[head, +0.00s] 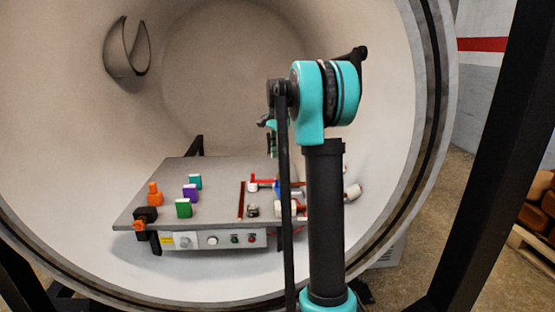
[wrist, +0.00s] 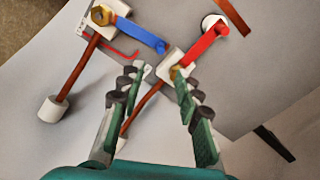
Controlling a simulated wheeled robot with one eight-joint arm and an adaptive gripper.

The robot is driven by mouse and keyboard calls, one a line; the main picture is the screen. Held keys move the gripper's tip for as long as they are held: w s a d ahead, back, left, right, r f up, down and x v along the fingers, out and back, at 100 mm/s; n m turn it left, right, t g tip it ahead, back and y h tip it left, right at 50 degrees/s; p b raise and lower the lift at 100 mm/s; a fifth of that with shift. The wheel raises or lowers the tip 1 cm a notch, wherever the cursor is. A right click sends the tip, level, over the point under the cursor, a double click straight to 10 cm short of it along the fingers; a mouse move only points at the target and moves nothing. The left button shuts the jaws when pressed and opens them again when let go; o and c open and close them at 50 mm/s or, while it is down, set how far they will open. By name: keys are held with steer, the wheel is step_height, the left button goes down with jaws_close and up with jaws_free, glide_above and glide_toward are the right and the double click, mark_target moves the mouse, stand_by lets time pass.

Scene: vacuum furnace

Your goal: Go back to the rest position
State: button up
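My gripper (wrist: 160,80) is open in the wrist view, its two green fingers spread with nothing held between them. A valve with a red handle (wrist: 208,42) lies just beyond the fingertips, and its brown pipe (wrist: 140,110) runs below between the fingers. A valve with a blue handle (wrist: 140,35) is to its left. In the head view my gripper (head: 272,140) is above the right part of the grey table (head: 165,175), partly hidden behind my arm. The red handle (head: 266,181) shows below it; the blue one is mostly hidden by my arm.
The table stands inside the round furnace chamber (head: 60,120). Green (head: 183,208), purple (head: 190,192), teal (head: 195,181) and orange (head: 154,196) pieces stand on its left half. A control panel (head: 215,240) is on its front edge. The chamber rim (head: 437,100) curves right of my arm.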

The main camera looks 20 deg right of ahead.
steer(key=s+a+f+n+t, duration=0.1)
steer(key=s+f+n, duration=0.4)
steer(key=s, duration=0.7)
steer(key=s+a+f+n+t, duration=0.1)
steer(key=s+a+f+n, duration=0.3)
steer(key=s+f, duration=0.6)
steer(key=s+a+f+n+t, duration=0.2)
steer(key=s+f+n, duration=0.3)
steer(key=s, duration=0.9)
step_height(320, 180, down, 3)
steer(key=shift+a+r+n, duration=0.1)
steer(key=shift+a+n, duration=0.3)
steer(key=shift+a, duration=0.15)
steer(key=shift+w, duration=0.1)
